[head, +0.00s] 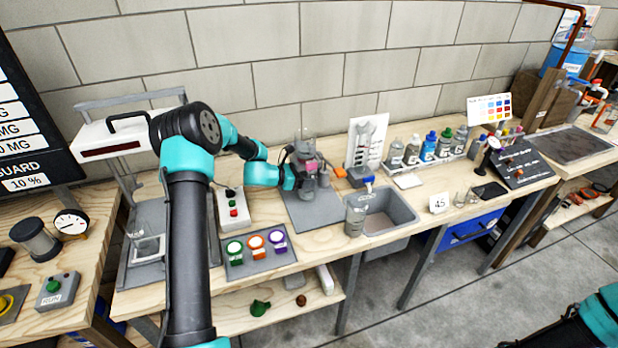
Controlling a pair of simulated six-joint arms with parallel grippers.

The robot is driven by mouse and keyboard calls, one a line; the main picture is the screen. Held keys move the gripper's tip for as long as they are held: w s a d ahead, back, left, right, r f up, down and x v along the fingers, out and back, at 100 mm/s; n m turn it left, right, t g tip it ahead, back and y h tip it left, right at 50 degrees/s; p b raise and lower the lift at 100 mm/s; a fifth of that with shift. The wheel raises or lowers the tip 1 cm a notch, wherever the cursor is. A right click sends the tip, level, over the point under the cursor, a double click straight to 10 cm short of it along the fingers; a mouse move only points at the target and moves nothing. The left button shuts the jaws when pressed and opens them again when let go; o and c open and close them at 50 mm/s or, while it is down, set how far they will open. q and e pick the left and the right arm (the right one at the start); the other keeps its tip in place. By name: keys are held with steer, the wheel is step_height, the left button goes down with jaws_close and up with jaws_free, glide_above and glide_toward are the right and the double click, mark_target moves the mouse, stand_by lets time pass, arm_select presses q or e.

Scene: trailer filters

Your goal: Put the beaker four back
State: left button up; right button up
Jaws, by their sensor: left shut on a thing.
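My left gripper (308,177) is over the grey mat (305,212) left of the sink. It is shut on a greyish, see-through vessel (305,147) that looks like a beaker and stands roughly upright. The fingers hide part of it, and I cannot read a number on it or tell whether its base touches the mat. Another clear beaker with a grey look (355,219) stands at the sink's front left corner. Small clear glasses (462,196) stand right of a card marked 45 (439,203). My right gripper is not in view; only part of my right arm shows at lower right.
The grey sink (395,212) with its tap is right of the mat. A panel with three coloured knobs (257,250) and a switch box (234,207) are to the left. Several bottles (428,147) line the back. Some bench is clear near the front right.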

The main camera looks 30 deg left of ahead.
arm_select(q)
steer(key=shift+f, duration=0.1)
steer(key=o, duration=1)
steer(key=shift+o, duration=0.2)
steer(key=v, duration=0.7)
steer(key=shift+s, duration=0.2)
steer(key=shift+a, duration=0.15)
